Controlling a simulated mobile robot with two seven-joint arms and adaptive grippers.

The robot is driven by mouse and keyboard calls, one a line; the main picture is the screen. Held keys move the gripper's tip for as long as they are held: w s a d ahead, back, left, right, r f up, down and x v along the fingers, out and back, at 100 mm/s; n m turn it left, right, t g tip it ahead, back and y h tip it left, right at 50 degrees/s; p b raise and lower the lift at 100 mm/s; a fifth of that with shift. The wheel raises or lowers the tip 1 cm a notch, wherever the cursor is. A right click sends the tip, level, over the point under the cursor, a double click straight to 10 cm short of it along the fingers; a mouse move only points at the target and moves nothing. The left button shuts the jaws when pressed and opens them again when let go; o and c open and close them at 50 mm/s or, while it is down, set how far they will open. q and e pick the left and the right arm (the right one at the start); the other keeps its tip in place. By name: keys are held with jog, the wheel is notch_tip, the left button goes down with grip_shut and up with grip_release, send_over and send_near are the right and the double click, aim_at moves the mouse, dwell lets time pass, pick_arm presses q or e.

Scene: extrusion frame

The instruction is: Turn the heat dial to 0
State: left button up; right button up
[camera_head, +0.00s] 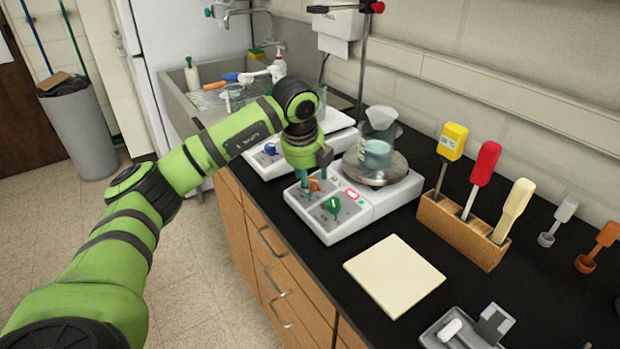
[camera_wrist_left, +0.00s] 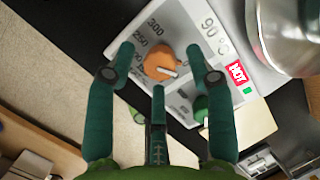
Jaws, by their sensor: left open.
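The orange dial (camera_head: 314,184) is on the front panel of the nearer white hot plate (camera_head: 372,208). In the left wrist view the orange dial (camera_wrist_left: 160,64) has a white pointer mark, and printed numbers such as 250 and 300 lie around it. My left gripper (camera_wrist_left: 159,66) is open, its teal fingers spread around the orange dial with visible gaps. In the head view the left gripper (camera_head: 311,183) reaches down over the panel and partly hides the dial. A display reads 90 °C beside a red HOT sign (camera_wrist_left: 237,74). My right gripper is not in view.
A green dial (camera_head: 332,205) is close beside the orange one. A glass beaker (camera_head: 376,152) of liquid stands on the round plate. A second hot plate with a blue dial (camera_head: 270,148) is behind. A cream pad (camera_head: 394,275) and wooden thermometer rack (camera_head: 462,232) are to the right.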

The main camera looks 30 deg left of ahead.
pick_arm(q)
jog(key=v, duration=1.1)
